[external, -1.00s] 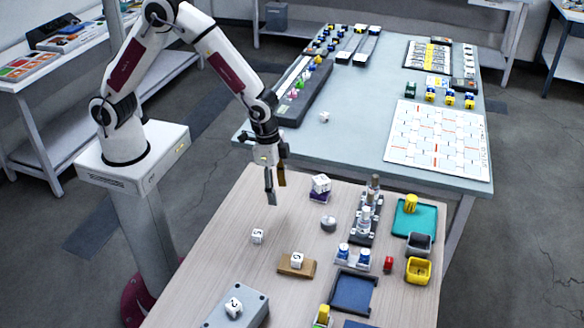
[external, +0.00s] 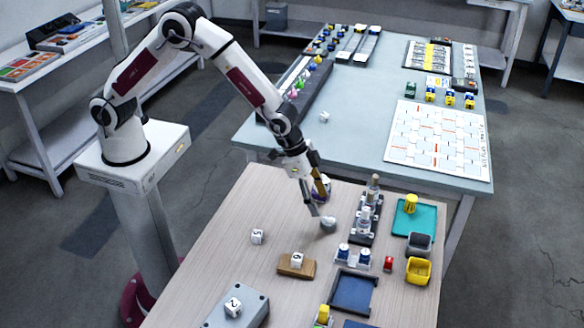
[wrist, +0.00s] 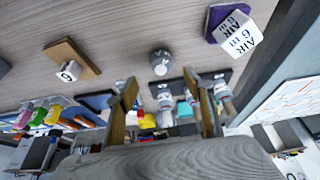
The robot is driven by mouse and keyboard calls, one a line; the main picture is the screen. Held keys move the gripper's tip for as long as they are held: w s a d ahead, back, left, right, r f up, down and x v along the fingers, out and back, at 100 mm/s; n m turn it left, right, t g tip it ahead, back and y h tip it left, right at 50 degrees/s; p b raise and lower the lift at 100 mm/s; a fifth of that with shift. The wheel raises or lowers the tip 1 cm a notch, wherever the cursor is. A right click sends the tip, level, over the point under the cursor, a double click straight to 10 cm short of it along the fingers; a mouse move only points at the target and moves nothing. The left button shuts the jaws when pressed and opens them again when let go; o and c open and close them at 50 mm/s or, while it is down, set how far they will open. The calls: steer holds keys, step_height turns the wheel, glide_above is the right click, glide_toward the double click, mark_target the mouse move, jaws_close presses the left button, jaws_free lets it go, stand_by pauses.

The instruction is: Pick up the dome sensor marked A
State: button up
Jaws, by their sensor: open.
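A small round grey dome (external: 328,224), likely the dome sensor, stands on the wooden table. I cannot tell whether a finger touches the dome.
A white cube (wrist: 238,32) on a purple block stands near my gripper. A dark rack with bottles (external: 364,222) is right of the dome. Blue-and-white pieces (external: 354,256) sit in a holder.

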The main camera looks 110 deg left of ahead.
mark_target(327, 220)
steer(key=shift+f, duration=0.1)
steer(key=shift+x, duration=1.2)
steer(key=shift+a+x, duration=0.15)
steer(key=shift+x, duration=1.15)
steer(key=shift+a+x, duration=0.1)
steer(key=shift+x, duration=1.2)
steer(key=shift+s, duration=0.1)
steer(key=c, duration=1.2)
